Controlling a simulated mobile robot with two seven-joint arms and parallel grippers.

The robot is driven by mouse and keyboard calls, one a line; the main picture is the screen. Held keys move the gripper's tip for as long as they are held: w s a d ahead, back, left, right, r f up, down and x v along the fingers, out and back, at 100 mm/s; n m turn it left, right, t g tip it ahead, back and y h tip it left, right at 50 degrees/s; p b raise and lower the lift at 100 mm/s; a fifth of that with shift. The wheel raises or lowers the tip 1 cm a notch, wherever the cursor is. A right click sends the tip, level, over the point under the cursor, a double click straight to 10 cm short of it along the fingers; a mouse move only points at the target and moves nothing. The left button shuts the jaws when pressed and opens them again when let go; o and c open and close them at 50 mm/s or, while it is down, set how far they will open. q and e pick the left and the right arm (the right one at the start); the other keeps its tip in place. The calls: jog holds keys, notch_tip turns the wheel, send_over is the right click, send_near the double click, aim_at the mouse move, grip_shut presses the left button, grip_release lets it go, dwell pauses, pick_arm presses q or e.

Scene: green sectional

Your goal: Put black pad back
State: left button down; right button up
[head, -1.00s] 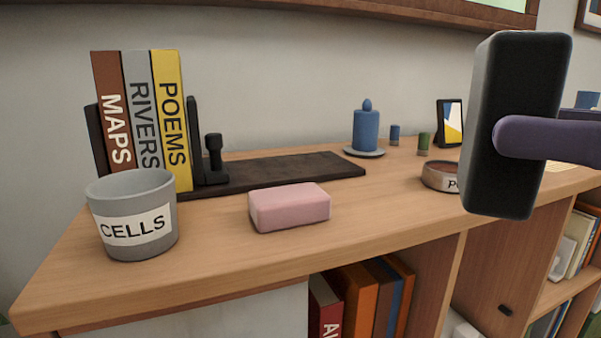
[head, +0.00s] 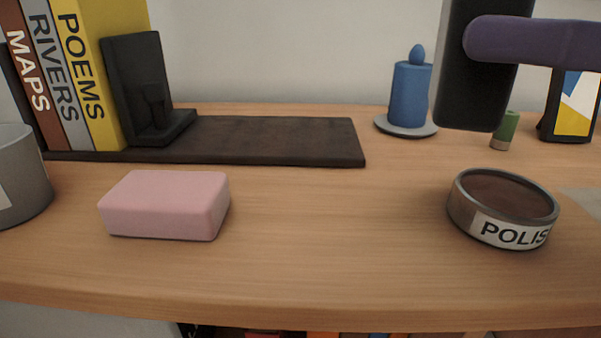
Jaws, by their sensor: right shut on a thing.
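A black pad (head: 476,100), a thick block with rounded edges, is held upright at the upper right; its top is cut off by the picture's edge. My right gripper (head: 485,40) comes in from the right with a purple finger lying across the pad's near face. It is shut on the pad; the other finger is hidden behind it. The pad is in front of the wall and to the right of the blue candle, and it appears to be above the shelf top. My left gripper is not in view.
The wooden top (head: 330,270) has a dark flat mat (head: 270,140), books (head: 85,90) with a black bookend (head: 135,70), a grey cup (head: 20,180), pink block (head: 165,205), candle (head: 410,95), POLISH tin (head: 500,208), green cylinder (head: 510,127) and picture frame (head: 570,122). The front middle is clear.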

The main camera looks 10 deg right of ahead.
jog(key=a+r+n+g+p, duration=0.3)
jog(key=a+r+n+g, duration=0.15)
jog(key=a+g, duration=0.35)
notch_tip(320, 180, up, 4)
jog(key=n+g+h+p, duration=0.2)
jog(key=n+h+p, duration=0.6)
jog(key=h, duration=0.7)
send_over(341, 225)
notch_tip(341, 225, down, 20)
jog(key=shift+r+p, duration=0.25)
jog(key=shift+p, duration=0.75)
jog(key=o, duration=1.2)
jog(key=shift+r, duration=0.1)
